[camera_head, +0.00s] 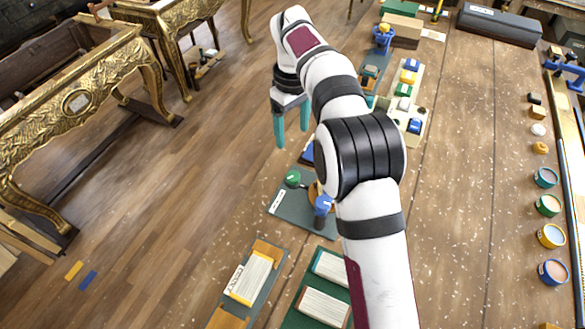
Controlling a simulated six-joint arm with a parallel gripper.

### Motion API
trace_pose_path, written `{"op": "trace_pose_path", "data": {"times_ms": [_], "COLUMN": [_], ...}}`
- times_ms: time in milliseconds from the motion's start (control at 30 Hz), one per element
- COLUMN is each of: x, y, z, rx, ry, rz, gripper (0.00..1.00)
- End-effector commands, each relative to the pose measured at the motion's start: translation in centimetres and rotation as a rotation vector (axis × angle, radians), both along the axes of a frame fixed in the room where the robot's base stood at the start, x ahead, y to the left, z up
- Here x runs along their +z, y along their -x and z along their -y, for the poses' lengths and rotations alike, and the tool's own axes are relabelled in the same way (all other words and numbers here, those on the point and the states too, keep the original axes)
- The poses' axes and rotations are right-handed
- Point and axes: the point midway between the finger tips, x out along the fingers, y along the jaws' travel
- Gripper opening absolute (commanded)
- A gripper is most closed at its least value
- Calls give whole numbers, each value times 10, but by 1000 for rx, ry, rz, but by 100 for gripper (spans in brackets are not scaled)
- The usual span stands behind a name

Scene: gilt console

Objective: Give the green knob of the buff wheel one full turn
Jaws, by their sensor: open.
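The green knob (292,178) stands at the upper left of a dark grey-green board on the bench. A small tan piece (314,194), probably part of the buff wheel, shows to its right; my arm hides most of that area. A blue part (322,206) stands on the same board, right of and below the knob in the picture. My gripper (292,138) has teal fingers that point down and are spread apart, with nothing visible between them. It appears above the knob in the picture, apart from it and at the bench's left edge.
The board (290,223) carries a white label. Nearer are a tray of pale books or blocks (249,278) and a green tray (293,318). Beyond my arm, a pale tray (420,120) holds coloured blocks. Paint tins (551,236) line the right side. The bench's middle right is clear.

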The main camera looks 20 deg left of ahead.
Motion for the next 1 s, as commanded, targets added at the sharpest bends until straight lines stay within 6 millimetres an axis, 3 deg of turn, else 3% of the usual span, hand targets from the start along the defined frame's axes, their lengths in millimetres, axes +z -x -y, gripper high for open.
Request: {"op": "trace_pose_path", "data": {"times_ms": [167, 600, 800, 1000], "x": [-14, -134, -156, -158], "y": [0, 1, 0, 0], "z": [1, 1, 0, 0], "rx": [110, 104, 105, 104], "ry": [2, 2, 0, 0], "rz": [-2, -2, 1, 1], "gripper": [76, 76, 76, 76]}}
